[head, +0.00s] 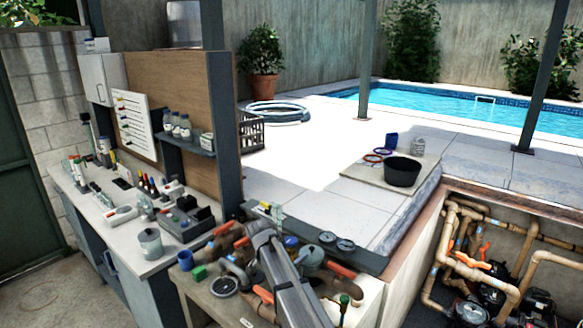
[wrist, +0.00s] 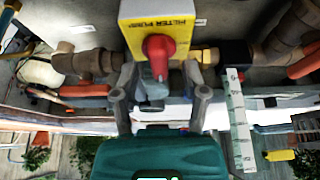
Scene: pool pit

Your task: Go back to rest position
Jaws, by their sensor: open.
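My gripper (wrist: 161,98) shows in the wrist view with its two grey fingers spread apart and nothing between them that I can see held. Its teal body fills the bottom of that view. A yellow plate lettered FILTER PUMP (wrist: 188,14) with a red knob (wrist: 158,47) is just ahead of the fingertips. The knob appears between and beyond the tips; I cannot tell whether they touch it. In the head view my grey arm reaches over the pipe bench, and the fingers cannot be made out there.
Brown pipes (wrist: 85,62) flank the plate, and a pale marked strip (wrist: 239,125) lies right of the gripper.

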